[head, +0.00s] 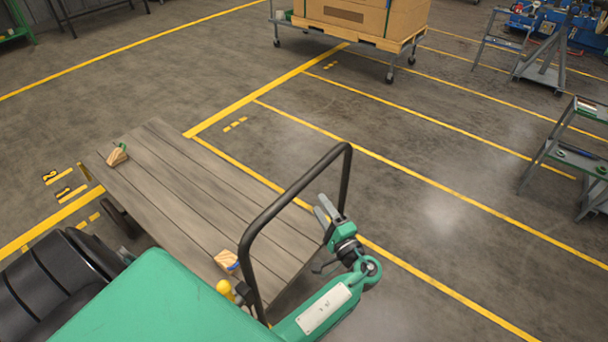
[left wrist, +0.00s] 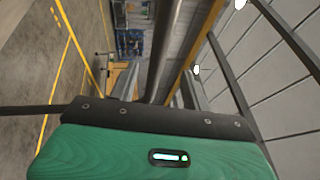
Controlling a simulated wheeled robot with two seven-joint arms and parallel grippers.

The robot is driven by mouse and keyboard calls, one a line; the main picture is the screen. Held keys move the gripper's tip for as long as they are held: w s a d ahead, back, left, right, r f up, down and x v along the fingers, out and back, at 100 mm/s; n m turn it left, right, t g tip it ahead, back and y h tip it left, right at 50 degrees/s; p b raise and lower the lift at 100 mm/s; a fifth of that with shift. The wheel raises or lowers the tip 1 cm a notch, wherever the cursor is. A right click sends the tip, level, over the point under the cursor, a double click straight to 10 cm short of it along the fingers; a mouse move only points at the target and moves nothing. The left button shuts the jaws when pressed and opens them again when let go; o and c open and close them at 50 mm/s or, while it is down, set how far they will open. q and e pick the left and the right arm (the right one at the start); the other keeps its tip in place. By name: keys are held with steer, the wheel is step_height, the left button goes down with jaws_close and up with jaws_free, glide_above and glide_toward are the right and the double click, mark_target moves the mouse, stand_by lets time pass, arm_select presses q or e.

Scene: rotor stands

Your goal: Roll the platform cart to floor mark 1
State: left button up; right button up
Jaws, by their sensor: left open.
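The platform cart has a grey plank deck (head: 190,190) and a black hoop handle (head: 293,190) at its near right end. A small wooden wedge block (head: 117,154) sits near the deck's far left corner, and another wooden block (head: 227,260) near the handle. In the left wrist view a thick dark tube (left wrist: 176,50) runs up the middle. Yellow floor markings (head: 65,186) lie left of the cart, too small to read surely. My right gripper is out of view.
A trolley with a large cardboard box (head: 360,20) stands at the back. Yellow lines (head: 400,175) divide the floor; the floor right of the cart is clear.

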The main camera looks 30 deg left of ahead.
mark_target(307, 185)
arm_select(q)
steer(key=p+x, duration=0.4)
steer(key=x, duration=0.6)
steer(key=shift+a+r, duration=0.1)
steer(key=shift+w+a+p, duration=0.35)
steer(key=shift+a, duration=0.3)
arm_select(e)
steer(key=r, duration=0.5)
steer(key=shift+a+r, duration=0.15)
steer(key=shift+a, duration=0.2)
arm_select(q)
steer(key=shift+c, duration=0.2)
jaws_close()
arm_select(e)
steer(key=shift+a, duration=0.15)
